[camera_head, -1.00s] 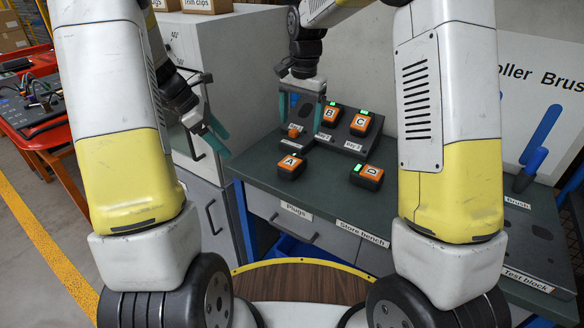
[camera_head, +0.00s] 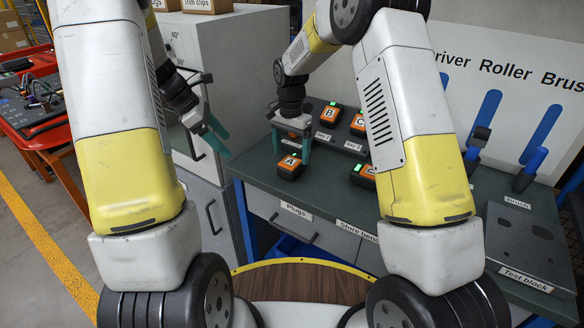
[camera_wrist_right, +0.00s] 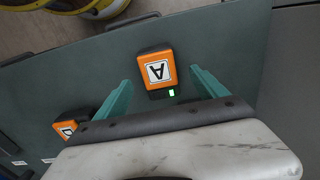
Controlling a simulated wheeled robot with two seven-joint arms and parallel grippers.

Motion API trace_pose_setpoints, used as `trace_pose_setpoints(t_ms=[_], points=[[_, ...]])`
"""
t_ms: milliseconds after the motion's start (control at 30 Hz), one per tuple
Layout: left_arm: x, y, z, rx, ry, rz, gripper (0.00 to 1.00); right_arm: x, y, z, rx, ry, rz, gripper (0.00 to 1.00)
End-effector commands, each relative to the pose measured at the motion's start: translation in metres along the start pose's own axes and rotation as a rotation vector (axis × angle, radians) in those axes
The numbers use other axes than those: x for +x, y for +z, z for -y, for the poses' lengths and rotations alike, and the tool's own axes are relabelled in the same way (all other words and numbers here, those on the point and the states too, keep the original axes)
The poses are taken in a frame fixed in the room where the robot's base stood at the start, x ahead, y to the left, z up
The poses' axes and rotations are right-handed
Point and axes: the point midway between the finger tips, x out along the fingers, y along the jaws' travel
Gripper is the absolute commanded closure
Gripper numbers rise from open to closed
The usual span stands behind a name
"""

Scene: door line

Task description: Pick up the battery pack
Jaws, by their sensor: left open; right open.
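Several black-and-orange battery packs with green lights are lettered. Pack A (camera_head: 289,167) stands alone on the bench's left. Packs B (camera_head: 329,113) and C (camera_head: 358,121) sit in a dark charger. Pack D (camera_head: 361,178) is partly hidden behind my right arm. My right gripper (camera_head: 290,148) points down at pack A, open and empty. In the right wrist view, pack A (camera_wrist_right: 157,73) lies between the two teal fingers, apart from both; pack D (camera_wrist_right: 69,128) is beyond one finger. My left gripper (camera_head: 211,136) is open and empty beside the grey cabinet.
The charger (camera_head: 345,143) lies behind pack A on the green store bench (camera_head: 322,193). The grey cabinet (camera_head: 240,75) borders the bench at left. Bare bench surrounds pack A.

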Motion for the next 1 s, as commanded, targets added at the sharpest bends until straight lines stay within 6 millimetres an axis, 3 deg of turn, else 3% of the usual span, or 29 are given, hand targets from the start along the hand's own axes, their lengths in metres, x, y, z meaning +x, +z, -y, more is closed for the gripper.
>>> trace_pose_setpoints(t_ms=[200,467,833,1000], points=[[0.0,0.0,0.0,0.0,0.0,0.0,0.22,0.034,-0.003,-0.001,0.001,0.002,0.002,0.18],[0.0,0.0,0.0,0.0,0.0,0.0,0.22,0.039,-0.004,-0.001,0.001,0.0,0.0,0.18],[0.0,0.0,0.0,0.0,0.0,0.0,0.22,0.038,-0.004,-0.001,0.001,0.0,0.0,0.89],[0.0,0.0,0.0,0.0,0.0,0.0,0.22,0.037,-0.004,0.0,0.0,-0.001,-0.001,0.92]])
